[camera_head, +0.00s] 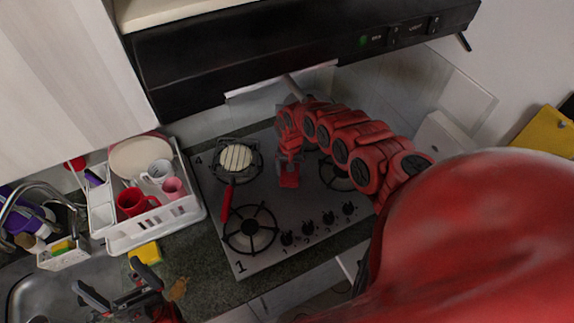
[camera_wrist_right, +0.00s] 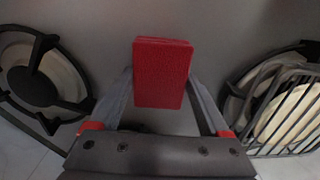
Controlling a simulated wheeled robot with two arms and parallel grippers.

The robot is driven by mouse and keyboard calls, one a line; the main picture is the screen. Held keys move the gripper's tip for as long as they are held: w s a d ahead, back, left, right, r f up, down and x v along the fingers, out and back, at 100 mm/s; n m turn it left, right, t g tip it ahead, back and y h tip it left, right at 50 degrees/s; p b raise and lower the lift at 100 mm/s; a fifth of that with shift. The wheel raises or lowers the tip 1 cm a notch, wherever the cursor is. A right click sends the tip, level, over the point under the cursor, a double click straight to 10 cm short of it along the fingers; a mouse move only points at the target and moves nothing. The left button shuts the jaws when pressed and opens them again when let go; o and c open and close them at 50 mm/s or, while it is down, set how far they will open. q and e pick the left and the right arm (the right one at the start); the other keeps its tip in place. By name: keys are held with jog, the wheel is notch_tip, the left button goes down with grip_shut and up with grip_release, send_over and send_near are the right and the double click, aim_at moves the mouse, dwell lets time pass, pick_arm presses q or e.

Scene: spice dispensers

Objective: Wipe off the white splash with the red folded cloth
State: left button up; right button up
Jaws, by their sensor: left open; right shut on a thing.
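The red folded cloth (camera_wrist_right: 162,72) is in my right gripper (camera_wrist_right: 162,100), between its two fingers in the right wrist view. In the head view the cloth (camera_head: 289,180) shows as a small red block below my right gripper, above the middle of the grey cooktop. I cannot tell whether it touches the surface. My left gripper (camera_head: 118,284) is open and empty over the sink and counter edge at the lower left. I cannot make out a white splash in either view; my right arm hides part of the cooktop.
The cooktop (camera_head: 262,262) has black burner grates and several front knobs. A white dish rack (camera_head: 155,236) with mugs stands left. A yellow sponge (camera_head: 145,252) and an orange-brown stain (camera_head: 179,288) are on the counter. A black hood overhangs.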

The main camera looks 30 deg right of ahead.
aim_at(284, 162)
jog(key=shift+s+a, duration=0.1)
jog(key=shift+s, duration=0.75)
jog(key=w+b, duration=0.3)
jog(key=shift+w+f, duration=0.1)
jog(key=shift+f, duration=0.1)
jog(key=shift+w+r+b, duration=0.2)
jog(key=shift+w+b, duration=0.2)
jog(key=w+b, duration=0.1)
jog(key=b, duration=0.1)
jog(key=w+b, duration=0.1)
jog(key=b, duration=0.1)
jog(key=shift+w+d+f, duration=0.15)
jog(key=shift+d+f, duration=0.05)
jog(key=shift+f, duration=0.05)
jog(key=shift+w+r+b, duration=0.15)
jog(key=shift+w+b, duration=0.3)
jog(key=shift+b, duration=0.35)
jog(key=shift+r, duration=0.1)
notch_tip(284, 162, up, 6)
jog(key=p, duration=0.5)
jog(key=shift+p, duration=0.3)
